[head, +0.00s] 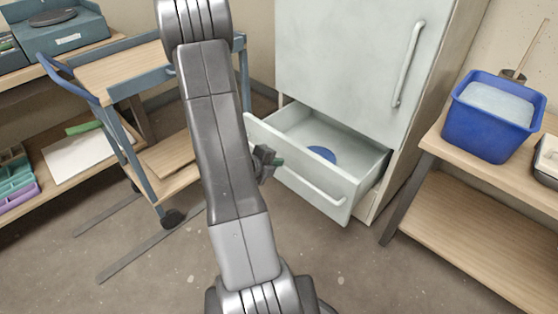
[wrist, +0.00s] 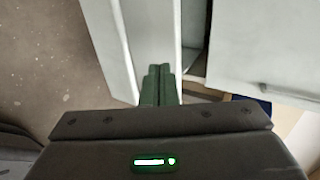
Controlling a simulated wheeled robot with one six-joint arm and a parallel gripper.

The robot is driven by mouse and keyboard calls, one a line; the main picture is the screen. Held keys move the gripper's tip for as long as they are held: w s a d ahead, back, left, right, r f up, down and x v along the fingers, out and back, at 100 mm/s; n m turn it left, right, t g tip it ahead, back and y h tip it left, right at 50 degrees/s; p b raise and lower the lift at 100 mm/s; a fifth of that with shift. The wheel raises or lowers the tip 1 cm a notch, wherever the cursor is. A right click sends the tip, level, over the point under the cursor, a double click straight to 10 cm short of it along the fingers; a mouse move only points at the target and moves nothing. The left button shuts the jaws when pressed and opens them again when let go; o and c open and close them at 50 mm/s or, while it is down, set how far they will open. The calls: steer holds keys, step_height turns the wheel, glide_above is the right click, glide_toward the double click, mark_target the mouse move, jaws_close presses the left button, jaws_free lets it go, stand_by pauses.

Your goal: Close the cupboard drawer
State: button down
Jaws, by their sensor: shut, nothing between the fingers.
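The pale grey-green cupboard (head: 345,55) stands at the back centre in the head view. Its bottom drawer (head: 283,122) is pulled out, with a bar handle (head: 310,186) on its front. A blue round object (head: 321,154) lies inside the drawer. My gripper (head: 279,161) is in front of the left part of the drawer front. Its green fingers (wrist: 158,85) are together and empty in the wrist view, overlapping a pale panel (wrist: 150,35). I cannot tell whether they touch it.
A blue-framed cart (head: 125,65) stands left of the drawer. A wooden bench (head: 475,215) with a blue tub (head: 492,118) stands close on the right. Shelving with teal and purple trays (head: 15,185) is at far left. Bare floor lies in front of the drawer.

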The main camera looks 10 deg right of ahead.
mark_target(303, 154)
steer(key=x, duration=0.3)
steer(key=b+x, duration=0.1)
steer(key=x, duration=0.2)
steer(key=r+x, duration=0.1)
steer(key=x, duration=0.2)
steer(key=shift+w+d+b, duration=0.3)
steer(key=shift+w+d, duration=0.1)
steer(key=shift+d, duration=0.1)
steer(key=shift+w+d, duration=0.4)
steer(key=shift+d, duration=0.05)
steer(key=w+d+p, duration=0.4)
steer(key=w+d, duration=0.8)
steer(key=d, duration=0.3)
steer(key=shift+d, duration=0.2)
